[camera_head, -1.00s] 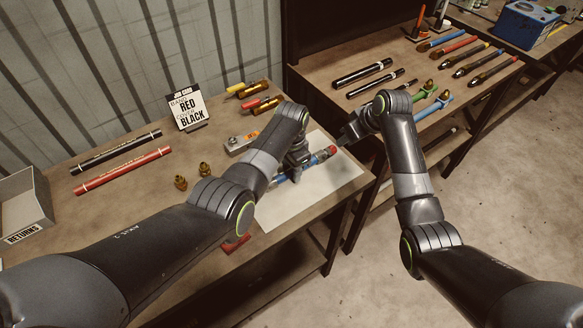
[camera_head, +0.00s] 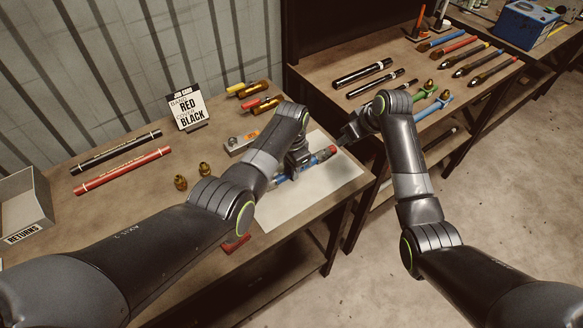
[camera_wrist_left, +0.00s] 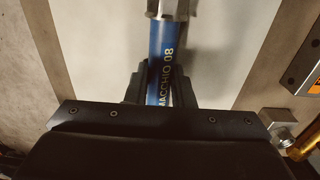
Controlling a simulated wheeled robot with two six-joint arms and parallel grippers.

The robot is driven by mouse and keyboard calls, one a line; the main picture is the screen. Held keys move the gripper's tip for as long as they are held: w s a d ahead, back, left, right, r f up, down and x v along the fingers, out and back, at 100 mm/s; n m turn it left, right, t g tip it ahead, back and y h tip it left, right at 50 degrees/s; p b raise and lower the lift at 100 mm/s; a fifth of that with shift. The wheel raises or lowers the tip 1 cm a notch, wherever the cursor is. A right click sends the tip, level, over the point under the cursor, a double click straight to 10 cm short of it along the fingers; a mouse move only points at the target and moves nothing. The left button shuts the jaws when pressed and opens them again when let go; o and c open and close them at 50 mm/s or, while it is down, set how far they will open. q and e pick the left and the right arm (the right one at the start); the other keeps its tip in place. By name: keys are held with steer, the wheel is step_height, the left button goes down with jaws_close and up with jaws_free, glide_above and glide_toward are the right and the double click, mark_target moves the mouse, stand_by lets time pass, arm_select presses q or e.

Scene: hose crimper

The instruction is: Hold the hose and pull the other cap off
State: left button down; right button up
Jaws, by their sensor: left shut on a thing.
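A blue hose (camera_head: 284,178) lies over the white mat (camera_head: 290,205), with a red cap (camera_head: 331,150) on its right end. My left gripper (camera_head: 300,165) is shut on the hose, between its ends. In the left wrist view the blue hose (camera_wrist_left: 162,55) runs between the two dark fingers of my left gripper (camera_wrist_left: 162,85), and a metal fitting (camera_wrist_left: 167,8) shows at the top edge. My right gripper (camera_head: 346,136) is just right of the red cap, apart from it. Its fingers are too small and dark to judge.
Black and red hoses (camera_head: 122,170) lie on the left of the table. Two brass fittings (camera_head: 180,182) stand in front. A job card (camera_head: 187,106) stands at the back. A returns box (camera_head: 25,207) sits far left. More hoses lie on the second bench (camera_head: 330,70).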

arm_select(q)
steer(key=c, duration=1.2)
jaws_free()
steer(key=shift+o, duration=0.2)
